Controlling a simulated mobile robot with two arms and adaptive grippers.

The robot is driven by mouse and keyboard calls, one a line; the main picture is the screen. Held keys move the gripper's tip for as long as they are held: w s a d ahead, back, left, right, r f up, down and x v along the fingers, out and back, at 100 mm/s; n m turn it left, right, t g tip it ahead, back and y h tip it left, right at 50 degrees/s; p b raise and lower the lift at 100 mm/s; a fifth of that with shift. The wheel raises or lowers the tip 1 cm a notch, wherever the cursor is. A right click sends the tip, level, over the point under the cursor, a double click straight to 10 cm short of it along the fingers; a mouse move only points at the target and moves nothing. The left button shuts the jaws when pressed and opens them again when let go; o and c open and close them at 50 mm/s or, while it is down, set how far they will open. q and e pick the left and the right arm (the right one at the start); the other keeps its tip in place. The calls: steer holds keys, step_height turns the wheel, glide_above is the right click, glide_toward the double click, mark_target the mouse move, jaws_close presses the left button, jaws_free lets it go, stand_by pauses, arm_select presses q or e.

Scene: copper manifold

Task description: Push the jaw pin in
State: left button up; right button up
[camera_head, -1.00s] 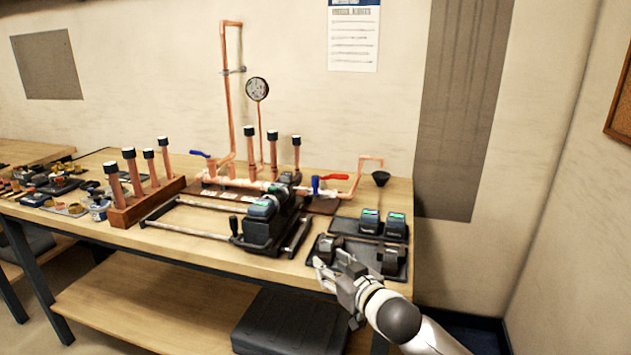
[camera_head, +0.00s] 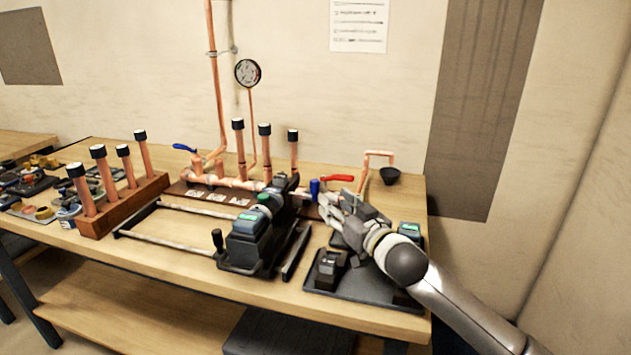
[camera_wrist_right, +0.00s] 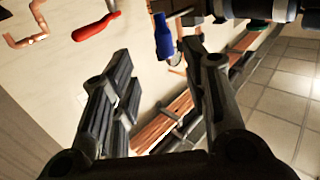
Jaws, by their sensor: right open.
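The dark press tool (camera_head: 250,235) with its teal-lit battery sits on a rail sled on the bench, its head pointing at the copper manifold (camera_head: 235,183). A small blue upright piece (camera_head: 314,187) stands just right of the tool's head; I cannot tell whether it is the jaw pin. In the right wrist view the blue piece (camera_wrist_right: 162,38) appears beyond the gap between the fingertips, apart from them. My right gripper (camera_head: 326,203) is open and empty, just right of the tool head. My left gripper is not in view.
A red lever (camera_head: 337,178) and a bent copper pipe (camera_head: 378,155) are close behind the right gripper. A dark tray (camera_head: 350,288) with blocky items lies under my right arm. Sled rails (camera_head: 175,240) extend left.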

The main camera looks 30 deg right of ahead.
mark_target(317, 186)
steer(key=w, duration=0.1)
steer(key=w+r, duration=0.1)
steer(key=shift+w+a+p, duration=0.2)
steer(key=shift+w+p, duration=0.15)
steer(key=shift+w, duration=0.05)
steer(key=w+p, duration=0.1)
steer(key=w, duration=0.4)
steer(key=shift+w+d, duration=0.15)
steer(key=shift+d, duration=0.05)
steer(key=shift+w+d+f, duration=0.15)
steer(key=shift+w+f, duration=0.05)
steer(key=shift+w, duration=0.6)
steer(key=shift+c, duration=0.2)
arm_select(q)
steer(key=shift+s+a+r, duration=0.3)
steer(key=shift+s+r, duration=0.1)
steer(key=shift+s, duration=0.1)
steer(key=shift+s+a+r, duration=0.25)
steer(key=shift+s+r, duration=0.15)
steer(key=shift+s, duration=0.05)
arm_select(e)
jaws_close()
